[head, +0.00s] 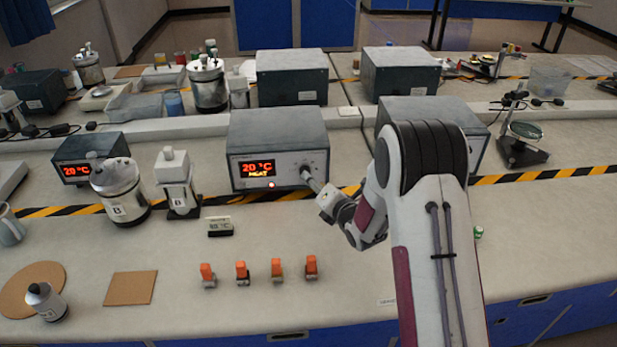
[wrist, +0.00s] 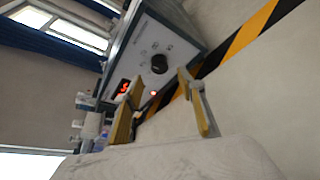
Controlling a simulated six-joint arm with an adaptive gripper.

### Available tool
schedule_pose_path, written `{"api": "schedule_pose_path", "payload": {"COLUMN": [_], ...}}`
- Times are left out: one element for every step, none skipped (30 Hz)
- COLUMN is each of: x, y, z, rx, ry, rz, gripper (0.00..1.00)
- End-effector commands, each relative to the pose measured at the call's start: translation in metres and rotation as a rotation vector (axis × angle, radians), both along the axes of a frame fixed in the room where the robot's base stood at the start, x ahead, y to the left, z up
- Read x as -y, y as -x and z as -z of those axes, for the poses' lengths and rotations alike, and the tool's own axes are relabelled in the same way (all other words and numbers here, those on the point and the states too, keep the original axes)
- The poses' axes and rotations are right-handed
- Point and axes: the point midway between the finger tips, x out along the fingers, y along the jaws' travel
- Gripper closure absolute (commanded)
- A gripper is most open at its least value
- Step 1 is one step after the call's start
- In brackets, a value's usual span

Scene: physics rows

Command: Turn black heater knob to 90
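The heater (head: 278,140) is a grey box with a light front panel, and its red display reads 20 °C with HEAT below it. In the wrist view its black knob (wrist: 159,64) sits on the panel, beyond my fingertips. A small red light (wrist: 153,93) is lit on the panel.
A smaller heater box (head: 92,158) also reads 20 °C at left, beside a flask marked B (head: 120,190) and a white bottle (head: 177,182). Several orange clips (head: 242,272) stand in front. Hazard tape (head: 545,174) crosses the bench. The front right bench is mostly clear.

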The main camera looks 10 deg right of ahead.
Motion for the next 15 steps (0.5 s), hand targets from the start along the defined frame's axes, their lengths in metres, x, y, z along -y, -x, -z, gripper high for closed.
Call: {"api": "schedule_pose_path", "payload": {"x": [-0.002, -0.003, -0.004, -0.005, -0.006, -0.007, -0.007, -0.008, -0.009, -0.010, -0.010, -0.011, -0.012, -0.012, -0.013], "y": [-0.005, -0.008, -0.011, -0.014, -0.016, -0.020, -0.023, -0.025, -0.029, -0.031, -0.033, -0.036, -0.038, -0.040, -0.042], "z": [0.001, 0.002, 0.003, 0.004, 0.005, 0.006, 0.006, 0.007, 0.008, 0.009, 0.010, 0.010, 0.011, 0.011, 0.012], "rx": [0.002, 0.002, 0.002, 0.001, 0.000, 0.001, 0.002, 0.001, 0.002, 0.000, 0.000, 0.001, 0.001, 0.001, 0.001], "ry": [0.000, 0.000, 0.000, 0.001, 0.000, -0.001, -0.001, -0.001, -0.001, -0.001, -0.001, 0.000, 0.000, 0.000, 0.000], "rz": [-0.001, -0.002, -0.002, -0.001, -0.001, -0.001, -0.001, -0.001, -0.001, 0.000, 0.000, 0.000, 0.000, 0.000, 0.000], "gripper": [0.60, 0.60, 0.60, 0.60, 0.60, 0.60, 0.60, 0.60, 0.60, 0.60, 0.60, 0.60, 0.60, 0.60, 0.60]}}
